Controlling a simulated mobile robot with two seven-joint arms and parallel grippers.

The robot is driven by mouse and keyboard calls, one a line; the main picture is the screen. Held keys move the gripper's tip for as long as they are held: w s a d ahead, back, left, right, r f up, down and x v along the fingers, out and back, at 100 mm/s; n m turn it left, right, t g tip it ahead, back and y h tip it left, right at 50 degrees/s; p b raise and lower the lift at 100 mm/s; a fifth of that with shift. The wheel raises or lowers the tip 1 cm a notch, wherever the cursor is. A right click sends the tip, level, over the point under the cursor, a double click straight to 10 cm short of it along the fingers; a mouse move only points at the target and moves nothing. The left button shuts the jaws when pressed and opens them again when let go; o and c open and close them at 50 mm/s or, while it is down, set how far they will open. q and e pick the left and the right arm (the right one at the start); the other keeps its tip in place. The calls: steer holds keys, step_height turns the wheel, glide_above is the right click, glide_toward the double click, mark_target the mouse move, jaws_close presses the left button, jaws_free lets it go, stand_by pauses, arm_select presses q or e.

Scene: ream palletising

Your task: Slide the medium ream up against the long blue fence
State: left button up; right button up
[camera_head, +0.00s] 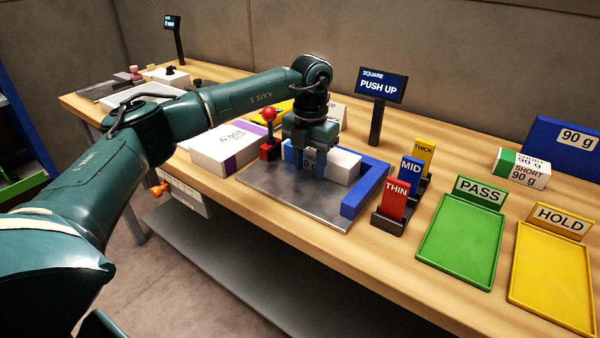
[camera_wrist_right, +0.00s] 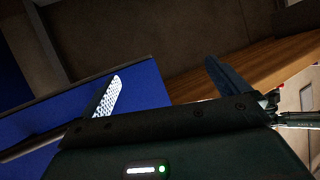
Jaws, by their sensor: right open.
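The medium ream (camera_head: 342,167) is a white block with a blue band, lying on the grey metal plate (camera_head: 285,205). The blue fence (camera_head: 366,190) is L-shaped; its long side runs behind the ream and its short side stands at the plate's right. The gap between ream and long side is hard to judge. My left gripper (camera_head: 310,170) points down at the ream's left part and hides some of it; its jaw opening is unclear. My right gripper (camera_wrist_right: 163,68) is open and empty in the wrist view, away from the ream; it is outside the head view.
A purple-banded ream (camera_head: 224,150) and a red-knobbed lever (camera_head: 269,125) stand left of the plate. THICK, MID and THIN blocks (camera_head: 397,198) stand right of it. Beyond are a green PASS tray (camera_head: 460,240) and yellow HOLD tray (camera_head: 553,270). A screen (camera_head: 381,86) reads "SQUARE PUSH UP".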

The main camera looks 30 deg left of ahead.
arm_select(q)
steer(key=shift+r+p, duration=1.3)
steer(key=shift+r, duration=0.25)
steer(key=r+p, duration=0.1)
steer(key=s+r+p, duration=0.2)
steer(key=r, duration=0.1)
steer(key=shift+f, duration=0.15)
